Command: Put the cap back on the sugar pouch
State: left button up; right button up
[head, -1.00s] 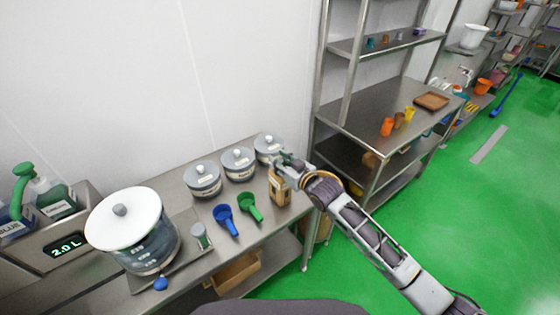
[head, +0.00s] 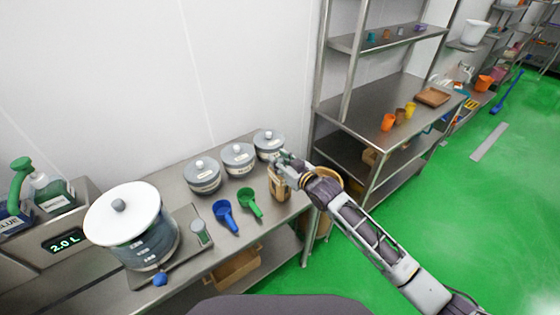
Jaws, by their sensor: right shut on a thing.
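A tan sugar pouch (head: 279,188) stands upright near the right end of the steel table, its label too small to read. My right gripper (head: 285,162) is at the top of the pouch, with its arm coming in from the right. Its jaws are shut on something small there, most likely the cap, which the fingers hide. I cannot tell whether the cap sits on the pouch's spout. My left gripper is not in the view.
Lidded grey pots (head: 238,158) stand behind the pouch. A blue scoop (head: 226,215) and a green scoop (head: 250,202) lie to its left. A large white-lidded pot (head: 148,250) stands farther left. A steel shelf (head: 375,110) is behind on the right.

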jog(key=shift+p, duration=0.55)
dwell(1.1)
jog(key=shift+f+p, duration=0.15)
jog(key=shift+p, duration=0.2)
dwell(1.7)
jog(key=o, duration=1.3)
jog(key=shift+c, duration=0.2)
jog(key=shift+r+p, duration=1.1)
jog(key=shift+r, duration=2.4)
